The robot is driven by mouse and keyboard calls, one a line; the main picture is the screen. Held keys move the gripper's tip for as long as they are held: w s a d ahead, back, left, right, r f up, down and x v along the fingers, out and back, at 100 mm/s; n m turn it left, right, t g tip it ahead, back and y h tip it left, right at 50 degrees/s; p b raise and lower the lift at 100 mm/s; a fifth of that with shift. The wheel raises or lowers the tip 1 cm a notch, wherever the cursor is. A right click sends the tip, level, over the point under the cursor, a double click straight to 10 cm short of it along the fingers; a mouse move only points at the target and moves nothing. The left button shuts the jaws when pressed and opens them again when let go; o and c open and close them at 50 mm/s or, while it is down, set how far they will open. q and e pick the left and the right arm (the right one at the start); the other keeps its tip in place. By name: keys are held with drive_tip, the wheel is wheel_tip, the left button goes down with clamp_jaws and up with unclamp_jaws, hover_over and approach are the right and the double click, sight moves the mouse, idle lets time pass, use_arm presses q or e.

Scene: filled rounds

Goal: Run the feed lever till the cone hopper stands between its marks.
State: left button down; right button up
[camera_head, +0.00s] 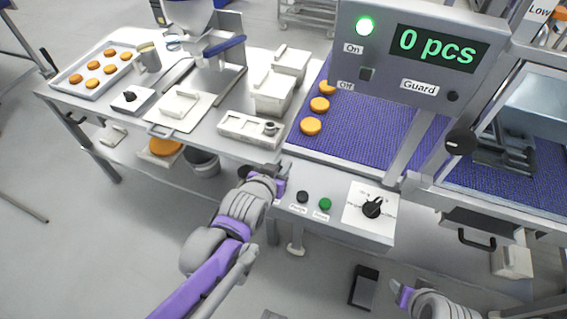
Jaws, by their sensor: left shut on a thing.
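My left gripper (281,177) is at the left end of the grey control panel (290,222), below the blue belt. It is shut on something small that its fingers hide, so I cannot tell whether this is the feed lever. No feed lever shows clearly elsewhere. The cone hopper and its pair of marks cannot be made out; only a plate reading "Low" (540,11) shows at the top right edge. My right gripper (403,296) is low at the right, partly cut off, touching nothing visible; its opening is unclear.
The panel has a black button (302,196), a green button (325,204) and a black rotary knob (373,207). A display (437,47) reads "0 pcs" beside a lit green lamp (366,26). Orange rounds (311,126) lie on the belt (365,135). A steel table (225,95) stands left.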

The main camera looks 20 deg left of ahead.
use_arm(q)
drive_tip(key=shift+s+f+t+b, duration=0.2)
drive_tip(key=shift+s+t+b, duration=0.35)
drive_tip(key=shift+t, duration=0.35)
drive_tip(key=shift+w, duration=0.1)
drive_tip(key=c, duration=0.8)
unclamp_jaws()
drive_tip(key=shift+o, duration=0.2)
